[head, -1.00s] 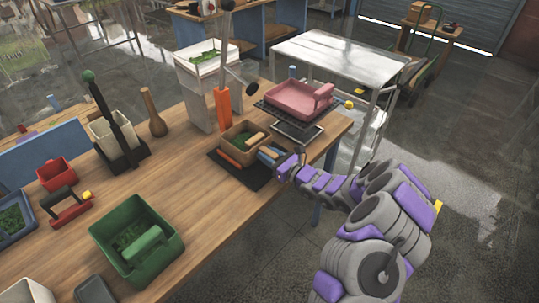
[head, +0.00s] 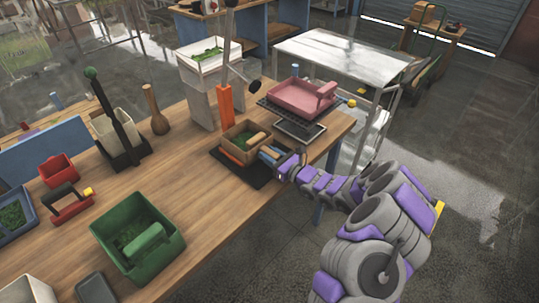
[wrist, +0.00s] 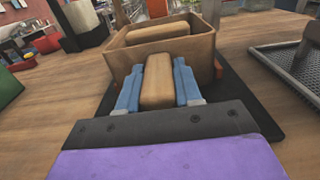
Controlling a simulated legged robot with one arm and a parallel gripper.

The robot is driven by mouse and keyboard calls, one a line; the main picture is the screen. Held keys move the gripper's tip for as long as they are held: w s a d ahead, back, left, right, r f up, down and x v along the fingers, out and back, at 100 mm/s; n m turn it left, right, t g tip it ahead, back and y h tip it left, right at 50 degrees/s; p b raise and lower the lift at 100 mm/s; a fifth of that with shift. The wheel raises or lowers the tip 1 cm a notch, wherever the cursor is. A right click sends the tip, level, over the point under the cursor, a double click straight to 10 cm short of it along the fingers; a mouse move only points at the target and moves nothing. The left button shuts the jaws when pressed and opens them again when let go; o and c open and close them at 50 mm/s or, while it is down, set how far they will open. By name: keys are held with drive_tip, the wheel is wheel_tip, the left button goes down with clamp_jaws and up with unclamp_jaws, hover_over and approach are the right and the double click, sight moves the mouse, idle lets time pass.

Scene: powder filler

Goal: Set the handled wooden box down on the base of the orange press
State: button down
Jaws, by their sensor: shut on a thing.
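The handled wooden box (head: 240,132) is upright over the black base (head: 256,180) of the orange press, with green bits inside. My gripper (head: 273,154) reaches it from the right. In the wrist view, the blue fingers of my gripper (wrist: 158,86) are shut on the box's near wooden handle (wrist: 157,70), and the box wall (wrist: 192,55) stands just beyond. The orange press post (head: 226,105) rises behind the box. Orange strips (wrist: 218,72) show low beside the box. The box's underside is hidden, so I cannot tell whether it touches the base.
A pink tray (head: 300,97) on a dark rack stands to the right. A white tray (head: 203,58) on a grey stand is behind the post. Bare tabletop (head: 205,195) lies in front of the base.

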drive_tip(key=c, duration=0.7)
unclamp_jaws()
drive_tip(key=shift+d, duration=0.1)
drive_tip(key=p+v, duration=0.4)
drive_tip(key=v, duration=1.3)
drive_tip(key=shift+s+d+f, duration=0.1)
drive_tip(key=shift+s+d, duration=0.05)
